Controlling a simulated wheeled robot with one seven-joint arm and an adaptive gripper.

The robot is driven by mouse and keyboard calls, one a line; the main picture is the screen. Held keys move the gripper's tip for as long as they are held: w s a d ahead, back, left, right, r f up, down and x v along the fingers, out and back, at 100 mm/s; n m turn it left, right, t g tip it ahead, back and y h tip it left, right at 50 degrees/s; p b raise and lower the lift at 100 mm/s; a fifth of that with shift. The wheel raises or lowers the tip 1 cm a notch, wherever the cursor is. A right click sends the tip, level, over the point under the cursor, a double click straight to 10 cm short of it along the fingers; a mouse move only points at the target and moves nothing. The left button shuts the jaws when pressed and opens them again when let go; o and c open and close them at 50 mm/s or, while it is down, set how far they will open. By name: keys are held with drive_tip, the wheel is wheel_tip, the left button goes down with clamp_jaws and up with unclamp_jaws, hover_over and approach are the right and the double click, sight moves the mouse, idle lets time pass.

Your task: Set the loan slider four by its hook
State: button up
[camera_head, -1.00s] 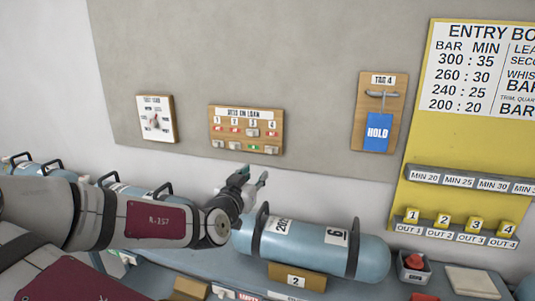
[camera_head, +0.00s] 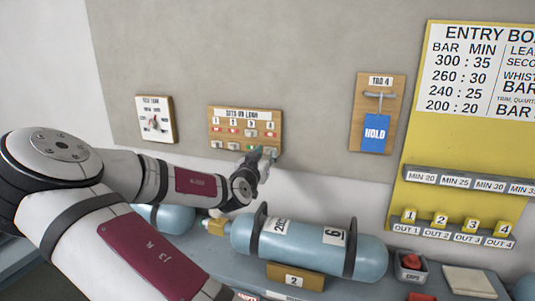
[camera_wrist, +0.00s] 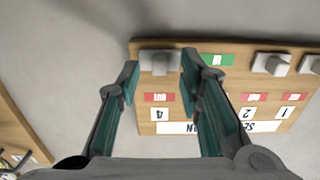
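The loan board (camera_head: 217,115) hangs on the grey wall panel, with numbered sliders and red or green tags. It shows upside down in the wrist view (camera_wrist: 185,115). Slider four (camera_wrist: 159,62) is a pale block at the board's lower edge, with a red OUT tag (camera_wrist: 159,97) showing above it on the board. My gripper (camera_wrist: 159,74) is open, one finger on each side of slider four, with little gap; contact cannot be told. In the head view my gripper (camera_head: 265,155) is at the board's lower right corner and partly covers slider four.
The HOLD tag board (camera_head: 360,120) hangs to the right. A blue cylinder (camera_head: 305,243) lies below my arm.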

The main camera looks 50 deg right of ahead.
sight(270, 133)
drive_tip(key=shift+x, duration=0.75)
drive_tip(key=shift+c, duration=0.5)
clamp_jaws()
wheel_tip(270, 133, up, 5)
drive_tip(key=shift+s+p, duration=0.1)
drive_tip(key=shift+p, duration=0.9)
drive_tip(key=shift+r, duration=0.35)
drive_tip(key=shift+o, duration=0.5)
unclamp_jaws()
